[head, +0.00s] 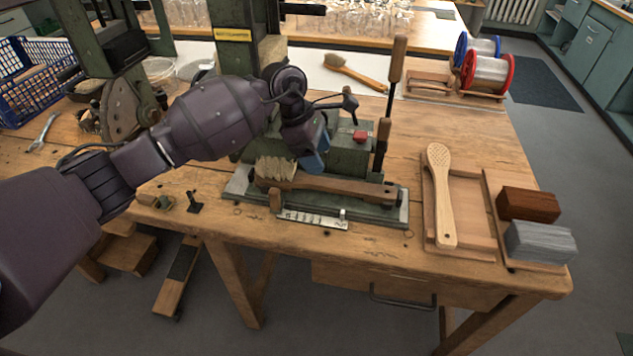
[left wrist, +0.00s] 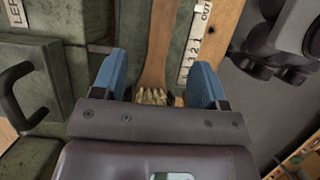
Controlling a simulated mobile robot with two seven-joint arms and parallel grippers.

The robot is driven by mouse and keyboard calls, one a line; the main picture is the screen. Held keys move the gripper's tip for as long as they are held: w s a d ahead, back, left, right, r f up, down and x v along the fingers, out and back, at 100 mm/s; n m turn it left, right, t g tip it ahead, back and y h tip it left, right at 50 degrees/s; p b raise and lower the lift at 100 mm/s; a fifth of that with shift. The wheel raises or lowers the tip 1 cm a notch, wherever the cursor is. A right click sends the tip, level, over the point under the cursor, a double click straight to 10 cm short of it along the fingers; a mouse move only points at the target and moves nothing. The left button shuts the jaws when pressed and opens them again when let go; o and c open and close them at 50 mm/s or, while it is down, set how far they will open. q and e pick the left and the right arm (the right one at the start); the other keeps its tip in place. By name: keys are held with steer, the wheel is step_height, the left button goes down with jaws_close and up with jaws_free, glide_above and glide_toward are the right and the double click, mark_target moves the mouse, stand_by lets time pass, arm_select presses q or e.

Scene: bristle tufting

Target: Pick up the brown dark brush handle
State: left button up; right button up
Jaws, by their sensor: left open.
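The dark brown brush handle (head: 345,186) lies flat on the green machine's grey bed, its pale bristle tuft (head: 277,168) at the left end. My left gripper (head: 314,160) is open, with blue fingers, over the bristle end of the handle. In the left wrist view the handle (left wrist: 160,45) runs between the open fingers (left wrist: 160,72), apart from both. The bristles (left wrist: 153,97) show close to the palm. A pale handle with holes (head: 441,200) lies on a wooden tray to the right. My right gripper does not show.
A metal ruler (head: 312,218) lies along the machine's front edge. Tall wooden-handled levers (head: 396,60) stand behind the handle's right end. Brown (head: 528,205) and grey (head: 541,242) bristle blocks lie at the right. Wire spools (head: 486,75) and another brush (head: 355,73) are behind.

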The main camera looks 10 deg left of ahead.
mark_target(337, 184)
arm_select(q)
steer(key=x, duration=0.2)
steer(key=shift+d+f, duration=0.1)
steer(key=shift+f, duration=0.15)
steer(key=x, duration=0.2)
steer(key=d+x, duration=0.1)
steer(key=x, duration=0.1)
steer(key=shift+s+d+b, duration=0.1)
steer(key=shift+d+b, duration=0.05)
steer(key=shift+b, duration=0.25)
steer(key=shift+d+f, duration=0.15)
steer(key=shift+f, duration=0.3)
steer(key=shift+c, duration=0.5)
steer(key=c, duration=1)
